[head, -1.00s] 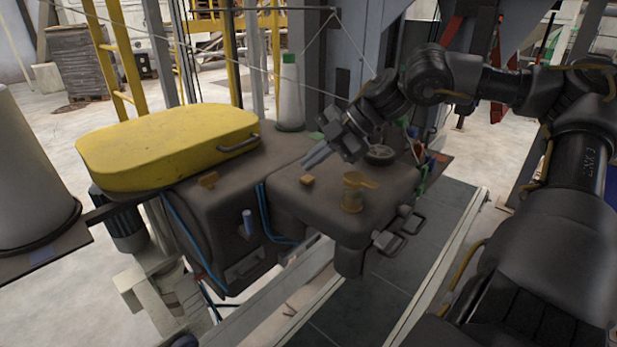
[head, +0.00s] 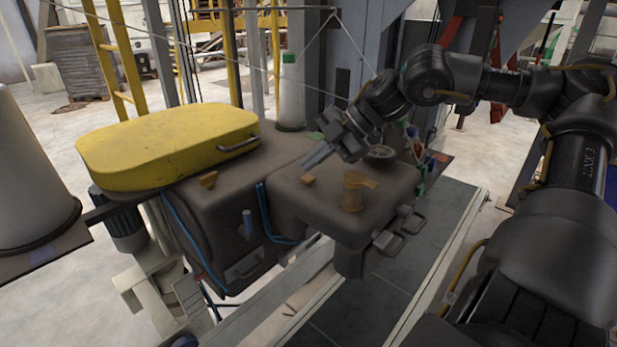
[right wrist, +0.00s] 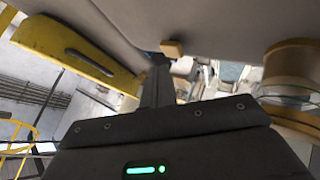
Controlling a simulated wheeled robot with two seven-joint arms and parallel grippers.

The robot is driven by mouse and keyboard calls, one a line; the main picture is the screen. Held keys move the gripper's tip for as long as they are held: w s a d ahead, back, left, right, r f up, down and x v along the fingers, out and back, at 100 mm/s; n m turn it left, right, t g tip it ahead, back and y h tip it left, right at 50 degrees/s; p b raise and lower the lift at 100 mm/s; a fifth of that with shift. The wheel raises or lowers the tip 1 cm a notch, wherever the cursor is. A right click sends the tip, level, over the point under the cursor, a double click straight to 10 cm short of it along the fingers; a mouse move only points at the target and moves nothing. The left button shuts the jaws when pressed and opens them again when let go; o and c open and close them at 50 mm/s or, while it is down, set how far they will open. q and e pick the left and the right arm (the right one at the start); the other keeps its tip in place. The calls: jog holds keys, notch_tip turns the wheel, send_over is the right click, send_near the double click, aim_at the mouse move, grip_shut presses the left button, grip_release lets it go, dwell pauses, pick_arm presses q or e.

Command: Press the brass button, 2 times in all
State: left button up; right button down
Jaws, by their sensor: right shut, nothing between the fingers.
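A small brass button (head: 307,180) sits on top of the brown machine housing (head: 285,190), near the middle of the head view. My right gripper (head: 306,166) is shut and empty, its fingertips just behind and above the button in the head view. In the right wrist view the shut fingers (right wrist: 160,60) point at the brass button (right wrist: 172,48), which shows right beside their tips. I cannot tell whether they touch it. My left gripper is not in view.
Another small brass piece (head: 208,180) sits to the left, below a yellow cover (head: 165,145). A white cylinder with a green top (head: 290,95) stands behind. Handles (head: 398,235) project at the front right.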

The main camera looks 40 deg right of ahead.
aim_at(313, 177)
jog(key=shift+f, duration=0.4)
jog(key=shift+f+b, duration=0.45)
jog(key=shift+f, duration=0.05)
dwell(0.5)
jog(key=shift+r, duration=0.1)
jog(key=shift+r+p, duration=0.85)
jog(key=shift+r, duration=0.05)
notch_tip(313, 177, up, 6)
jog(key=p, duration=0.5)
jog(key=shift+f, duration=0.1)
dwell(2.4)
